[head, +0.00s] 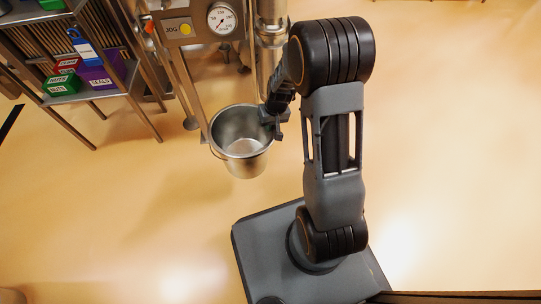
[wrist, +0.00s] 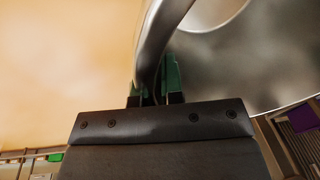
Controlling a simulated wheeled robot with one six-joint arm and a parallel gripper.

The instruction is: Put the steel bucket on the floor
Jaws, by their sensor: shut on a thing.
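The steel bucket (head: 240,160) hangs upright and empty from my gripper in the head view, with its open mouth facing up. The bucket appears to be above the floor (head: 130,220), below the hopper's outlet pipe; the exact height cannot be told.
A hopper frame with a pressure gauge (head: 221,19) and a yellow JOG button (head: 185,30) stands just behind the bucket. A metal shelf (head: 90,95) with labelled green, red and purple bins is at upper left. The floor at left and front is clear.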

